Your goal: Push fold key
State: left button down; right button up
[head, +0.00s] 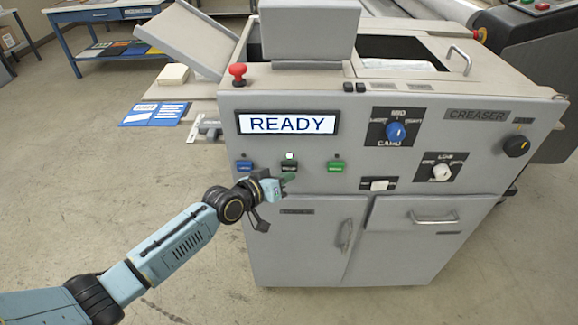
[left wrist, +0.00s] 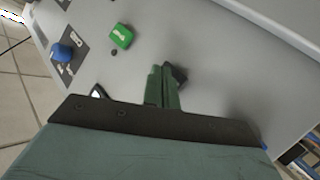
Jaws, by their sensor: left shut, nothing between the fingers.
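The grey creaser machine (head: 300,108) has a row of keys on its front under a lit display (head: 287,122) reading READY. My left gripper (head: 288,179) is shut and empty, just below the dark key. Contact cannot be told.
A red knob (head: 237,71) stands on the machine's top left. A blue dial (head: 396,132), a white dial (head: 441,173) and a white switch (head: 379,185) are to the right of the keys. Cabinet doors with handles (head: 434,217) are below.

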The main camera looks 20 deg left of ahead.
pick_arm(q)
jog(key=shift+s, duration=0.1)
jog(key=s+p, duration=0.1)
jog(key=s, duration=0.1)
jog(key=s+d+p, duration=0.1)
jog(key=p, duration=0.1)
jog(key=s+p, duration=0.1)
jog(key=s, duration=0.1)
jog(key=shift+s+d+p, duration=0.3)
jog(key=shift+d+p, duration=0.05)
